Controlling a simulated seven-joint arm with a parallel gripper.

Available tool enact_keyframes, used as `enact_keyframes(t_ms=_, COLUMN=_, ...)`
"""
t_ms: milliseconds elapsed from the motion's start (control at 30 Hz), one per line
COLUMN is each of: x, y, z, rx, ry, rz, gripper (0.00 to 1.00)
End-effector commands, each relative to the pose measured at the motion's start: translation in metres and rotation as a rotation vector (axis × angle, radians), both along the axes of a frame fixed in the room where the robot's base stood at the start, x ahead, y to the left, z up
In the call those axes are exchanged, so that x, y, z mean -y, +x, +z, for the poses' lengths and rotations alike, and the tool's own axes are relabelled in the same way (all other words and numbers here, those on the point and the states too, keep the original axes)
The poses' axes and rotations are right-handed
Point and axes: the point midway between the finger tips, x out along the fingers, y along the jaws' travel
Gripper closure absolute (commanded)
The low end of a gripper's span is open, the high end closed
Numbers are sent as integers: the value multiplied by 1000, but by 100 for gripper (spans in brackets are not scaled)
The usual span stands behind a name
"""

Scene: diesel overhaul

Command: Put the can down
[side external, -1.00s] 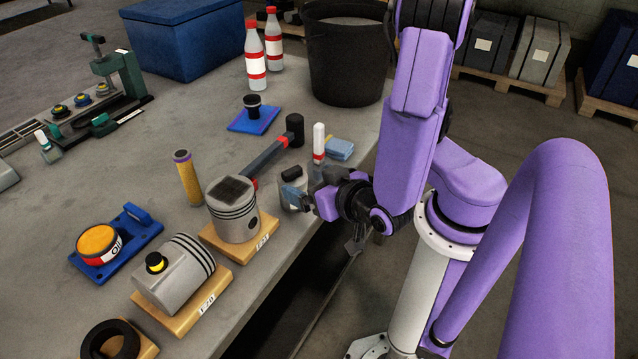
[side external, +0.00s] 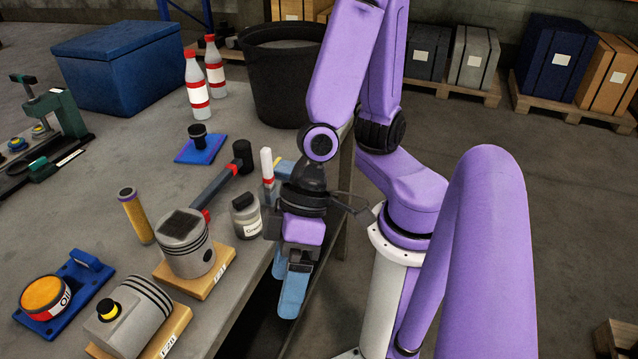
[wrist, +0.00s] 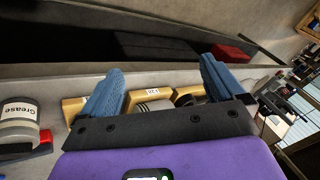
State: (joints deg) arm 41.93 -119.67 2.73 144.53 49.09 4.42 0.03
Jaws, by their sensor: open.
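The grease can (side external: 246,217), a small pale jar with a dark lid and a "Grease" label, stands upright on the bench near its front edge. It also shows at the left edge of the wrist view (wrist: 18,123). Another can, marked "Oil" with an orange top (side external: 45,297), sits on a blue holder at the lower left. My gripper (side external: 290,290) points down just off the bench edge, to the right of the grease can and apart from it. In the wrist view its blue fingers (wrist: 163,85) are spread with nothing between them.
A piston (side external: 187,245) on a wooden block stands left of the grease can. A hammer (side external: 225,180) and a white marker-like tube (side external: 267,167) lie or stand behind it. A black bucket (side external: 280,75) is at the back. Bare bench (side external: 100,180) shows at left.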

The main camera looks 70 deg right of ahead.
Motion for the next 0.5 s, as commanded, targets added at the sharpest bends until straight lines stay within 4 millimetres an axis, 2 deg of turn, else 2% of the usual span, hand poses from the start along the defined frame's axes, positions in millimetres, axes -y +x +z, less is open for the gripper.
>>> enact_keyframes(t_ms=33, x=9, y=-4, z=9, rx=-6, ry=-12, rz=79, gripper=5)
enact_keyframes(t_ms=200, x=60, y=-13, z=26, rx=21, ry=-154, rz=348, gripper=5)
enact_keyframes(t_ms=400, x=127, y=0, z=39, rx=89, ry=-376, rz=516, gripper=5)
enact_keyframes(t_ms=500, x=148, y=7, z=43, rx=110, ry=-453, rz=546, gripper=5)
